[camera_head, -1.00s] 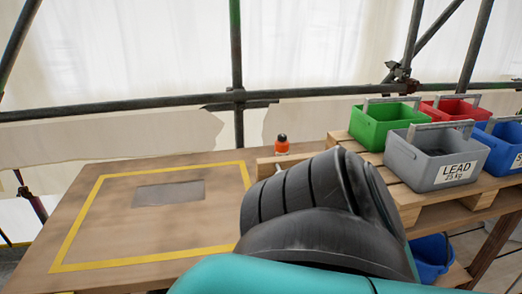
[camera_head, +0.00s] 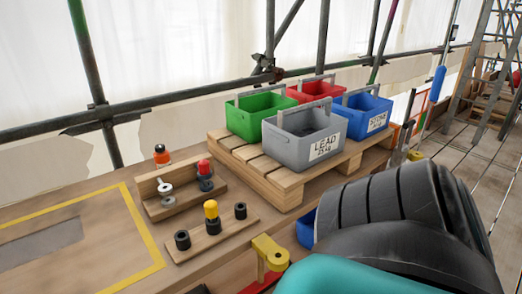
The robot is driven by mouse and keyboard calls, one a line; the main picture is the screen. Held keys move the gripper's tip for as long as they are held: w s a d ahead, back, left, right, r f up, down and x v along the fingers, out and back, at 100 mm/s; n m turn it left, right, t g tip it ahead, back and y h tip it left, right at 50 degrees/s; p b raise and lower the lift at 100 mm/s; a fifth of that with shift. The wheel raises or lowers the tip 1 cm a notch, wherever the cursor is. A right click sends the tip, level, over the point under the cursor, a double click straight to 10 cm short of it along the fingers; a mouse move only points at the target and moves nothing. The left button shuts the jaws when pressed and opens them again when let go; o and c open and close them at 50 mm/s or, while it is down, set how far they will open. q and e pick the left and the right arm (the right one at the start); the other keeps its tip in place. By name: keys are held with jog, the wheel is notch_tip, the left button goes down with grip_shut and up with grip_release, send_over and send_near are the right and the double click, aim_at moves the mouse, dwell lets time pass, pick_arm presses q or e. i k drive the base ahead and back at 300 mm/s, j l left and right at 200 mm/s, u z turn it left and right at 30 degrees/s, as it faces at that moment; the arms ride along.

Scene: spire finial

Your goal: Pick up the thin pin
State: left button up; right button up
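I cannot pick out the thin pin for certain. A front wooden block (camera_head: 226,231) on the workbench carries a yellow-topped piece (camera_head: 211,213) between two black cylinders (camera_head: 182,240). Behind it, a wooden rack (camera_head: 186,195) holds a red-topped piece (camera_head: 205,172) on a dark grey base and small pale, ring-like parts (camera_head: 166,193). All are too small to show much detail. Neither gripper is in view. A teal and black link of my own arm fills the lower right and hides part of the bench and floor.
Grey "LEAD" (camera_head: 298,150), green (camera_head: 258,115), red (camera_head: 312,91) and blue (camera_head: 366,119) bins stand on a pallet (camera_head: 262,180). An orange bottle (camera_head: 162,155) stands behind the rack. A yellow clamp-like part (camera_head: 270,252) is at the bench edge.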

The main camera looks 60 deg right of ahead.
aim_at(204, 167)
jog(key=z, duration=1.45)
